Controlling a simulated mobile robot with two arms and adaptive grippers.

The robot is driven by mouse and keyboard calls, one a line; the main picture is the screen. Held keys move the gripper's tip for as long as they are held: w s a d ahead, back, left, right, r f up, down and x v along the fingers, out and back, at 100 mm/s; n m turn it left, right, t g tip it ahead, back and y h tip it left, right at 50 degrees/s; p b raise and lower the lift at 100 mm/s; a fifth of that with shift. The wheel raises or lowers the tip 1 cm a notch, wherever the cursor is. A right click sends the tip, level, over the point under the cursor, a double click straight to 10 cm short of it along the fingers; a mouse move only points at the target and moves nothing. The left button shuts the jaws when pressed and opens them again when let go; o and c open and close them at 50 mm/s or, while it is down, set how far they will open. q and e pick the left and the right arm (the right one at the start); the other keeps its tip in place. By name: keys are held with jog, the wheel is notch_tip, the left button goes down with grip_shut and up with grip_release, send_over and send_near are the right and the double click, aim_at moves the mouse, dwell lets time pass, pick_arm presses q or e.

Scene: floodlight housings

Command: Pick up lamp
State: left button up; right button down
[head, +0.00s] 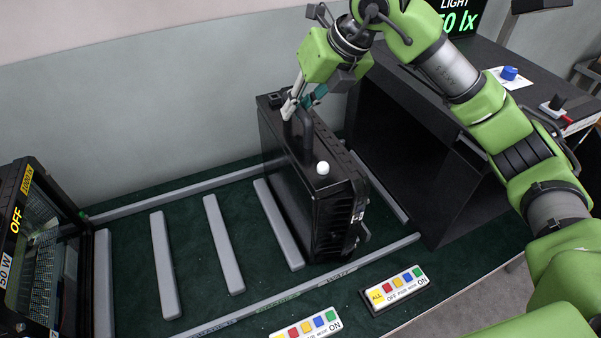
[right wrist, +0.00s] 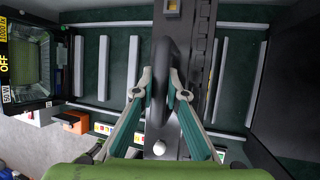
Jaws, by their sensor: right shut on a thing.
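The lamp (head: 330,205) is a black box-shaped floodlight housing with a handle on its top and a white round knob (head: 323,168) near its front end. It stands upright among grey bars on the dark green surface. My right gripper (head: 296,108) reaches down from above and is shut on the lamp's handle. In the right wrist view the two fingertips (right wrist: 161,92) close on either side of the black handle (right wrist: 167,55). I cannot tell whether the lamp touches the surface. My left gripper is not in view.
Another floodlight (head: 42,250) marked OFF stands at the left. Several grey bars (head: 165,265) lie between them. A black open box (head: 415,150) stands close on the right. Button panels (head: 396,289) lie along the front edge. A wall rises behind.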

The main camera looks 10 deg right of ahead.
jog(key=shift+w+r, duration=0.2)
jog(key=shift+r, duration=0.1)
jog(key=shift+r, duration=0.1)
